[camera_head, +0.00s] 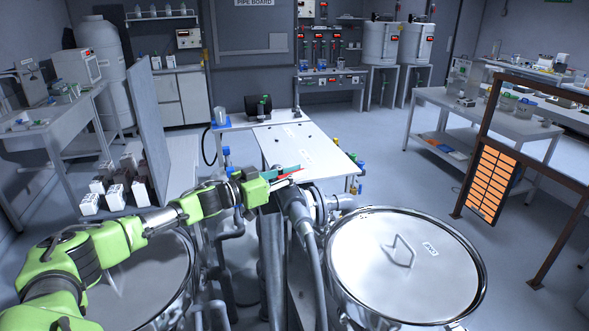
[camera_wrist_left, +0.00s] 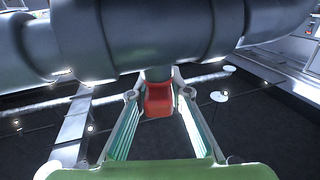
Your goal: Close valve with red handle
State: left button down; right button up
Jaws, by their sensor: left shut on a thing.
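The red valve handle (camera_wrist_left: 158,100) is in the middle of the left wrist view, just below a thick grey pipe (camera_wrist_left: 150,38). My left gripper (camera_wrist_left: 160,92) has one finger on each side of the handle and is shut on it. In the head view my left gripper (camera_head: 285,174) reaches in from the left to the pipework between two steel drums, and a small bit of red shows at its fingers. Most of the handle is hidden there by the fingers. My right gripper is not in view.
A lidded steel drum (camera_head: 400,290) stands at the right, and another drum (camera_head: 150,285) is partly under my left arm. A white-topped table (camera_head: 310,150) lies just beyond the pipework. A brown metal frame (camera_head: 540,85) stands at the far right.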

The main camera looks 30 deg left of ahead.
pick_arm(q)
jog(key=shift+r+m+h, duration=0.3)
jog(key=shift+r+h, duration=0.05)
jog(key=shift+h, duration=0.05)
jog(key=shift+f+m+g+h, duration=0.15)
jog(key=shift+m+g+h, duration=0.15)
jog(key=shift+g+h, duration=0.1)
jog(key=shift+d+f+m+g+h+b, duration=0.1)
jog(key=shift+m+g+h+b, duration=0.25)
jog(key=shift+h, duration=0.2)
jog(key=shift+d+f+m+g+h+b, duration=0.15)
jog(key=shift+m+g+h, duration=0.1)
jog(key=shift+m+h, duration=0.25)
jog(key=shift+s+r+m+g+h+b, duration=0.1)
jog(key=shift+s+m+g+h+b, duration=0.05)
jog(key=shift+m+g+h+b, duration=0.2)
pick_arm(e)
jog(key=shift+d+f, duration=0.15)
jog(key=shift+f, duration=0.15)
pick_arm(q)
jog(key=c, duration=1.9)
grip_release()
jog(key=v, duration=1.2)
